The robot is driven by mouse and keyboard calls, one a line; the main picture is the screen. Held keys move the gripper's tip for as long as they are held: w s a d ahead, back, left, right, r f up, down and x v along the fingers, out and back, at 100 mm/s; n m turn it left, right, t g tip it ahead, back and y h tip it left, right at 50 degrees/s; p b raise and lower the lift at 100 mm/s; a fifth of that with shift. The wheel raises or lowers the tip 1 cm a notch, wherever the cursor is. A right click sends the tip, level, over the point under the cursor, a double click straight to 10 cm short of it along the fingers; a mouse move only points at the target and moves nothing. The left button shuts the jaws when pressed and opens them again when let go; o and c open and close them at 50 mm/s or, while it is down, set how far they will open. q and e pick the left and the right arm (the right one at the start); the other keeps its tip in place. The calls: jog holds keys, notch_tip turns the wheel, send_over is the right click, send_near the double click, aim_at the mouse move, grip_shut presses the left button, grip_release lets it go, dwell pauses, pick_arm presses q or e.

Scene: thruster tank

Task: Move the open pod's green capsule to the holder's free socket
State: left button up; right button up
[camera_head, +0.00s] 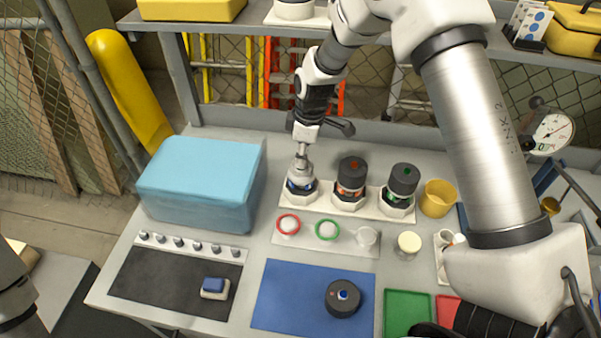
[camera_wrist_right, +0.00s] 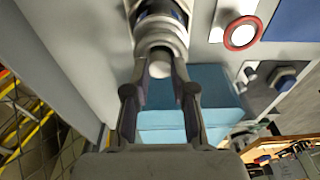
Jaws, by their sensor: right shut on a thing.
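Three pods stand on a white base (camera_head: 325,204) at the back of the bench. The left pod (camera_head: 300,191) has a blue band and no dark cap. My right gripper (camera_head: 301,158) points down over it, shut on a pale grey-white piece with a round white knob (camera_wrist_right: 160,68). I see no green on that piece, and its lower part is hidden in the pod. The holder (camera_head: 310,249) is a pale plate in front. It has a red-ringed socket (camera_head: 288,224), a green-ringed socket (camera_head: 327,230) and a plain whitish socket (camera_head: 365,237). My left gripper is out of view.
The middle pod (camera_head: 351,182) and right pod (camera_head: 401,187) wear dark caps. A loose dark cap (camera_head: 343,298) lies on the blue mat (camera_head: 280,292). A blue box (camera_head: 200,190) stands left of the pods, a yellow cup (camera_head: 438,198) right. A shelf (camera_head: 250,27) runs above.

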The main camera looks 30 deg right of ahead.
jog(key=shift+r, duration=0.25)
notch_tip(320, 180, up, 9)
jog(key=p, duration=0.7)
dwell(0.6)
